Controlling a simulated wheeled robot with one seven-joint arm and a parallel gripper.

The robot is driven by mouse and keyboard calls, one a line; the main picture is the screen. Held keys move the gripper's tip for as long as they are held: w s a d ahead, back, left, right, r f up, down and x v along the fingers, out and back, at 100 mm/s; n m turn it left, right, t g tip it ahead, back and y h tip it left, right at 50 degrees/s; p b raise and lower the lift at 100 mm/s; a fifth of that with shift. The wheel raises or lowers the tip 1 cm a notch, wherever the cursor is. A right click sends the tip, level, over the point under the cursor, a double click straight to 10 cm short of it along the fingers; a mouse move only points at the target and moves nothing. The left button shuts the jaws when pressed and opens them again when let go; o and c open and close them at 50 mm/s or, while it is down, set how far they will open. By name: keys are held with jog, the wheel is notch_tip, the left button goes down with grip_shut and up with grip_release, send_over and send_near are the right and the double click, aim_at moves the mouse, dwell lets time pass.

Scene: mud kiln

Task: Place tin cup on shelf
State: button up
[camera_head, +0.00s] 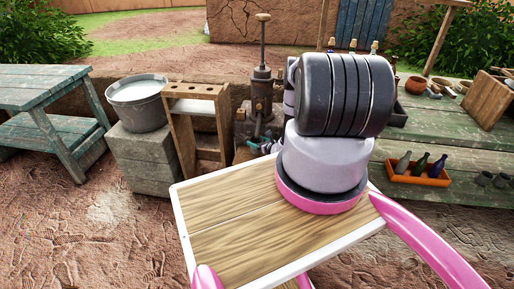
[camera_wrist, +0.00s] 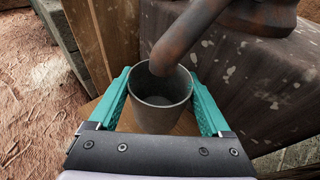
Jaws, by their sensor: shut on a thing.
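The grey tin cup (camera_wrist: 160,112) is upright between the two teal fingers of my gripper (camera_wrist: 160,78) in the wrist view. The gripper is shut on its sides. A rusty spout hangs over the cup's mouth and hides part of its far rim. The cup looks empty inside. In the head view my arm hides most of the gripper, and only some teal (camera_head: 256,144) shows beside the pump; the cup cannot be made out there. A wooden rack with an inner shelf (camera_head: 193,107) stands just left of the pump.
The rusty hand pump (camera_head: 262,92) stands close to my gripper, its spout (camera_wrist: 190,35) right above the cup. A metal tub (camera_head: 138,103) sits on a block at left. A teal table (camera_head: 60,85) is far left. Bottles in an orange tray (camera_head: 420,171) stand at right.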

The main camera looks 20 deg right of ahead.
jog(key=shift+s+f, duration=0.15)
jog(key=shift+f, duration=1.6)
jog(key=shift+f, duration=0.1)
jog(key=o, duration=1.3)
jog(key=shift+s, duration=0.15)
jog(key=v, duration=1.2)
